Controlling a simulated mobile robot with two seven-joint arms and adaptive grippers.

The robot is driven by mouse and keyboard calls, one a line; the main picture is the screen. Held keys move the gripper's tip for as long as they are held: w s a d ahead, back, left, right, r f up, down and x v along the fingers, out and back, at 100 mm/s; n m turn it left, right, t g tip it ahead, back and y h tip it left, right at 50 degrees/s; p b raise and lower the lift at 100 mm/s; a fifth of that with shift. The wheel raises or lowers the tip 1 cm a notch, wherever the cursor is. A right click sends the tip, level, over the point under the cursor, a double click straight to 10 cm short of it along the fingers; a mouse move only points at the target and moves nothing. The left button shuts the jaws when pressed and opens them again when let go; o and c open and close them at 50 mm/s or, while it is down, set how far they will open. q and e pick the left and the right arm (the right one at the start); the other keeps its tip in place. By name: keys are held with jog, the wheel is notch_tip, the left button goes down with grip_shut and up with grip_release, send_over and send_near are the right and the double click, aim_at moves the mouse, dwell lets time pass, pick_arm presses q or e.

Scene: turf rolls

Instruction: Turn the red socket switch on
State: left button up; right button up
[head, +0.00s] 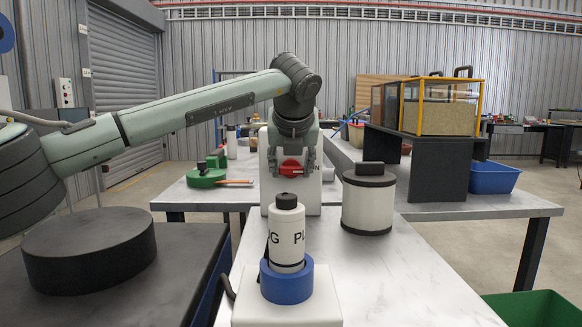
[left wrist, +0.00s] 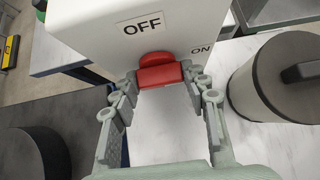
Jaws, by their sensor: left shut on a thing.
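The red switch (head: 291,168) is a rotary knob on the front of a white upright box (head: 310,203). In the left wrist view the red switch (left wrist: 160,71) sits below an OFF label (left wrist: 143,27), with an ON label (left wrist: 201,49) to its right. I cannot tell clearly which label the knob points to. My left gripper (head: 291,162) reaches down in front of the box, its fingers on both sides of the knob and shut on it; the gripper also shows in the left wrist view (left wrist: 160,82). My right gripper is not in view.
A black round block (head: 90,250) lies at left. The marble table (head: 410,270) is clear at front right.

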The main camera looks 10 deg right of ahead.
pick_arm(q)
jog(key=o, duration=1.2)
jog(key=shift+c, duration=0.2)
jog(key=v, duration=1.2)
jog(key=shift+s, duration=0.1)
